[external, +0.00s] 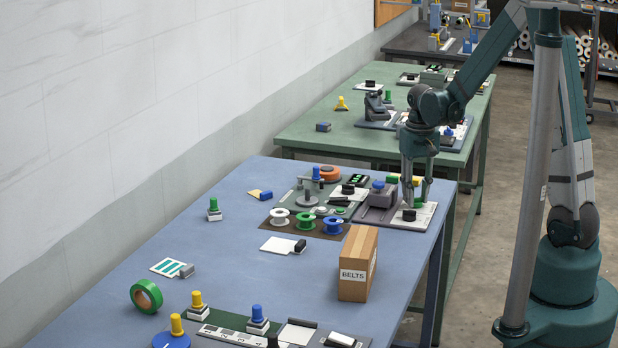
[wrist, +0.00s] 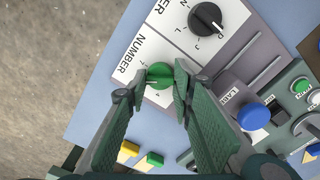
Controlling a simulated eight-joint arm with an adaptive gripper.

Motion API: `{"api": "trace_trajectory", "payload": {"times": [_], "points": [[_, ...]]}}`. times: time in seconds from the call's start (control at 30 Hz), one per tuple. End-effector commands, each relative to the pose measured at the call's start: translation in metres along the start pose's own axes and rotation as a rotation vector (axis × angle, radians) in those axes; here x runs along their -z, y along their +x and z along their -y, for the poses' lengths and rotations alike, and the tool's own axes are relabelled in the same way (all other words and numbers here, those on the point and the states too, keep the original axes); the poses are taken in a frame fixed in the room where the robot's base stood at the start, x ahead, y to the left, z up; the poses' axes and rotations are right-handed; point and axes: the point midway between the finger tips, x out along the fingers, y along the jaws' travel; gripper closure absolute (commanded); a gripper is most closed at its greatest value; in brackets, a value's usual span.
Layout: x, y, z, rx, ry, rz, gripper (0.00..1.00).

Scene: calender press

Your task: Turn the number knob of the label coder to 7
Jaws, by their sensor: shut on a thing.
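The green number knob (wrist: 160,76) sits on a white plate marked NUMBER (wrist: 133,58) in the wrist view. My gripper (wrist: 154,84) is around the knob, shut on it with one finger at each side. The fingers hide part of the dial, and I cannot read which number the knob's mark points to. A black knob (wrist: 206,18) on the neighbouring white plate has letters around it. The grey coder body (wrist: 235,60) with a blue button (wrist: 253,116) is beside the plates.
A cardboard box marked BELTS (external: 357,264) stands in front of the coder. White, green and blue spools (external: 305,222) lie to its left. Yellow (wrist: 129,149) and green (wrist: 155,159) blocks show near my fingers. The middle left of the blue table is mostly clear.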

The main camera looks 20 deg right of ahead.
Motion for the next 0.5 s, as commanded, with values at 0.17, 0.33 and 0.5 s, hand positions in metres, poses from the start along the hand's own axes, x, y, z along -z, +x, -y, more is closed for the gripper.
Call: {"api": "trace_trajectory", "payload": {"times": [0.17,0.33,0.5], "points": [[0.0004,0.0001,0.0000,0.000,0.165,-0.001,0.88],[0.0003,0.0001,0.0000,0.000,0.311,-0.001,0.88],[0.0003,0.0000,0.0000,0.000,0.423,-0.001,0.88]]}}
